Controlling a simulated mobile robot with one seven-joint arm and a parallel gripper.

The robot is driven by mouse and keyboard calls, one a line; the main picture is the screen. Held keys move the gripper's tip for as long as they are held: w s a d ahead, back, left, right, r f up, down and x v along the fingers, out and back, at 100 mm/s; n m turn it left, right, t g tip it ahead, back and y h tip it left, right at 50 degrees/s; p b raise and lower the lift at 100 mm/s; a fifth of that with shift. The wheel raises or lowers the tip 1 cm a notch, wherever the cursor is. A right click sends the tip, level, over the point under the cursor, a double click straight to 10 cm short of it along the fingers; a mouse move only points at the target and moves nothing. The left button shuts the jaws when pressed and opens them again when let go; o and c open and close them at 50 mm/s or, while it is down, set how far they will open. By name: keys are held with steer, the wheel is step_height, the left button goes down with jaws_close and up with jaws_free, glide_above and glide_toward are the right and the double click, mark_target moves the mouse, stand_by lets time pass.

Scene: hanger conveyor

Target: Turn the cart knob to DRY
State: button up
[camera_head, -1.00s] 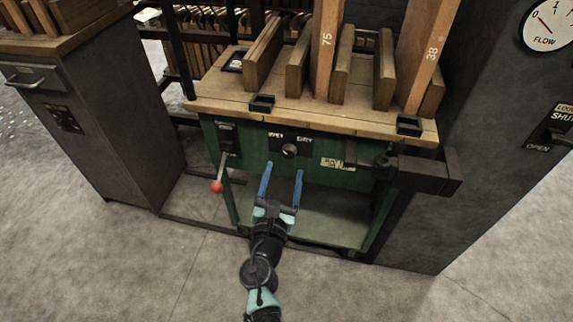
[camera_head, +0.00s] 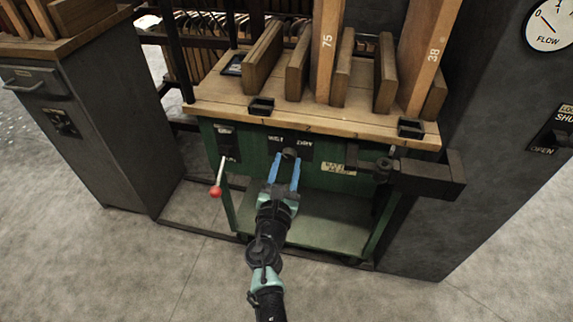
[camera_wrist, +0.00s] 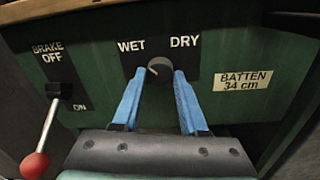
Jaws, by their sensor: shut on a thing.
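The cart (camera_head: 330,178) is green with a wooden top. Its dark round knob (camera_wrist: 159,68) sits on a black plate between the words WET and DRY. A pale mark shows on the left side of the knob's face, the WET side. The knob also shows in the head view (camera_head: 290,152), partly behind the fingertips. My gripper (camera_head: 286,160) has its two blue fingers on either side of the knob and is shut on it. The fingertips also show in the wrist view (camera_wrist: 160,77), and they cover the knob's lower sides.
A brake lever with a red ball (camera_wrist: 34,166) hangs left of the knob. A BATTEN 34 cm label (camera_wrist: 243,80) is to the right. A dark clamp-like block (camera_head: 425,174) juts out at the cart's right end. Wooden boards (camera_head: 327,50) stand on top. The floor in front is clear.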

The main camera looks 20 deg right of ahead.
jaws_close()
steer(key=shift+f+m+b, duration=0.1)
steer(key=shift+m+b, duration=0.2)
steer(key=m+b, duration=0.3)
steer(key=shift+f+m, duration=0.15)
steer(key=shift+m, duration=0.15)
steer(key=m+b, duration=0.3)
steer(key=m, duration=0.1)
steer(key=shift+m+h, duration=0.3)
steer(key=m+b, duration=0.4)
steer(key=shift+w+a+m, duration=0.1)
steer(key=shift+m, duration=0.3)
steer(key=shift+m+h+b, duration=0.3)
steer(key=shift+m+b, duration=1.3)
steer(key=shift+m, duration=0.8)
steer(key=shift+r, duration=0.2)
